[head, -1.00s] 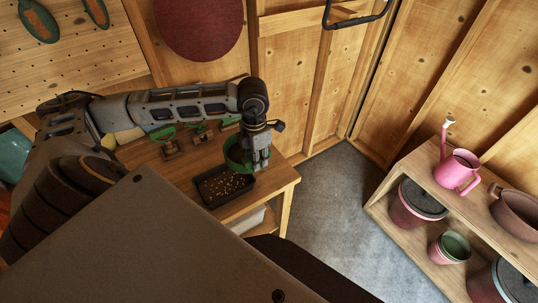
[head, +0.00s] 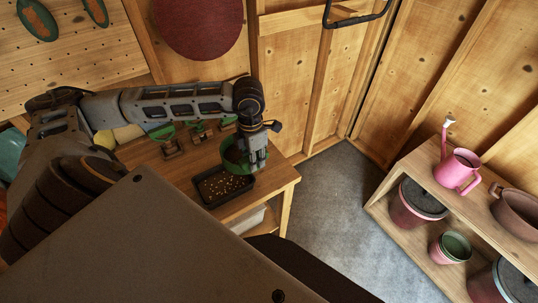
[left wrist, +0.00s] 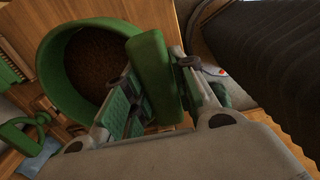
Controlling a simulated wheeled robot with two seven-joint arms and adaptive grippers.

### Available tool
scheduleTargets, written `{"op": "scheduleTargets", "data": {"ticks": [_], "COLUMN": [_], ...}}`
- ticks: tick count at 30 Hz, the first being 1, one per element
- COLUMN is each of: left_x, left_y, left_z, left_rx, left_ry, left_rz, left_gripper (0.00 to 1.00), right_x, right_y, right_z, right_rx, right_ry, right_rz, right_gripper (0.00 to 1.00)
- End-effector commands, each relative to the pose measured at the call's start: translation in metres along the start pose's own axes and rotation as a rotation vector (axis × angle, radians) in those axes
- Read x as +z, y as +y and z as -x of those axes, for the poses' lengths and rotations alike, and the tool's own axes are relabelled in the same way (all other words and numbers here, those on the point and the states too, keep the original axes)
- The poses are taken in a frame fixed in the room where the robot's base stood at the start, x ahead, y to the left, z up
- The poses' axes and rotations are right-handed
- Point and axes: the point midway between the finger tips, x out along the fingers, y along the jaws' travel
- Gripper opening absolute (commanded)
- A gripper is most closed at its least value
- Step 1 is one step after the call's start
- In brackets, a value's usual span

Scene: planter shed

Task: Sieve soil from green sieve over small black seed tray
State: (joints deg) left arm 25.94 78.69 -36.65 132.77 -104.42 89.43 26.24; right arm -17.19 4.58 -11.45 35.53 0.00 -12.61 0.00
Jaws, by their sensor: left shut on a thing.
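My left gripper (head: 257,162) is shut on the green sieve (head: 234,162) by its handle. In the left wrist view the sieve (left wrist: 52,70) is a round green ring with dark brown soil inside, and its thick green handle (left wrist: 152,75) lies between my left fingers (left wrist: 150,100). The small black seed tray (head: 208,201) sits on the wooden table with brown soil and light specks in it. The sieve is above the back right part of the tray, apart from it. My right gripper is not in view.
The wooden table (head: 262,192) also carries green-handled tools (head: 170,141) on wooden stands behind the tray. A shelf (head: 412,180) at the right holds a pink watering can (head: 458,170) and several pots. The grey floor between is clear.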

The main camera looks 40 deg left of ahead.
Motion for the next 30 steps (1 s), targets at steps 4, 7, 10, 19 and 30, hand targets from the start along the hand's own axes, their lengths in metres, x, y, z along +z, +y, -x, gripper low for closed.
{"op": "scheduleTargets", "data": {"ticks": [4, 7, 10, 19, 30], "left_x": [-0.003, -0.005, -0.007, -0.014, -0.022], "left_y": [0.0, 0.0, -0.001, -0.001, -0.002], "left_z": [0.0, 0.0, 0.0, 0.0, 0.0], "left_rx": [0.002, 0.001, 0.0, 0.001, 0.001], "left_ry": [0.0, 0.001, 0.001, 0.001, 0.001], "left_rz": [0.001, 0.001, 0.0, 0.0, 0.0], "left_gripper": [0.0, 0.0, 0.0, 0.0, 0.0], "right_x": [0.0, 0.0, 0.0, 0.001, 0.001], "right_y": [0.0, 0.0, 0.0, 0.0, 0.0], "right_z": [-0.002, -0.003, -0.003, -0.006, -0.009], "right_rx": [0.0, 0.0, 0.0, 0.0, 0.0], "right_ry": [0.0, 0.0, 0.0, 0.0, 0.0], "right_rz": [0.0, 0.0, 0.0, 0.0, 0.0], "right_gripper": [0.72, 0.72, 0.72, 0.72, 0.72]}}
